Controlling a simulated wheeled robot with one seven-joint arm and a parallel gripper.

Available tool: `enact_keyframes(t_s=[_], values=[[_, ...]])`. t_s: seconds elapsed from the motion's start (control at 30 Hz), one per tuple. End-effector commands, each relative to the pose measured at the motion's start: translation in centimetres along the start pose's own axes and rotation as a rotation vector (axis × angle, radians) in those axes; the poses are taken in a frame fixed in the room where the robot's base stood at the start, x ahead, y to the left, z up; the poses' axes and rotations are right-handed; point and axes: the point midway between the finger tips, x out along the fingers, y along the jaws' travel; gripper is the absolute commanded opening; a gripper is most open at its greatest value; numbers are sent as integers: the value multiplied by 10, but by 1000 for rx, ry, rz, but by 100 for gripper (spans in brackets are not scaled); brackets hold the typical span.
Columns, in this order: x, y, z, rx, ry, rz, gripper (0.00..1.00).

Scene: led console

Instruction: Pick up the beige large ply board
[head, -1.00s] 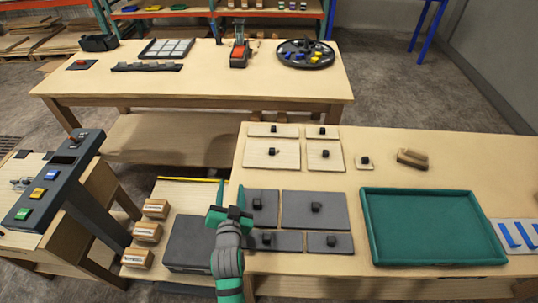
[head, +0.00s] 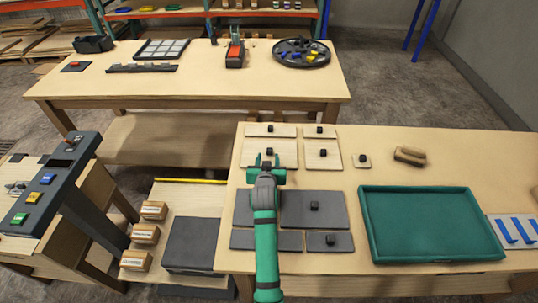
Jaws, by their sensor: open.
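The large beige ply board (head: 288,155) lies flat on the near table, in the back-left group of beige boards. A dark block knob stands on it, just beyond my gripper. My gripper (head: 267,160) is open, with its two teal fingers apart and pointing at the board. It is over the board's front part in the picture and hides some of it. I cannot tell its height above the board. Nothing shows between the fingers.
Smaller beige boards with knobs (head: 322,154) lie around it. Dark grey boards (head: 325,209) lie in front, partly under my arm. A green tray (head: 430,225) is at the right, a brown block (head: 409,155) behind it. A console with coloured buttons (head: 48,179) stands at the left.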

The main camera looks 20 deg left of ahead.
Motion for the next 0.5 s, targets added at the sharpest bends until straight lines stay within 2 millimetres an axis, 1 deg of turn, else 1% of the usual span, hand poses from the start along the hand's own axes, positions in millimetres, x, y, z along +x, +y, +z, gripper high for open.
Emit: enact_keyframes(t_s=[0.07,0.3,0.4,0.5], values=[[6,1,-2,0,2,0,41],[38,3,-4,-1,0,-1,41],[47,3,-4,0,1,-1,41],[51,3,-4,0,1,-1,41]])
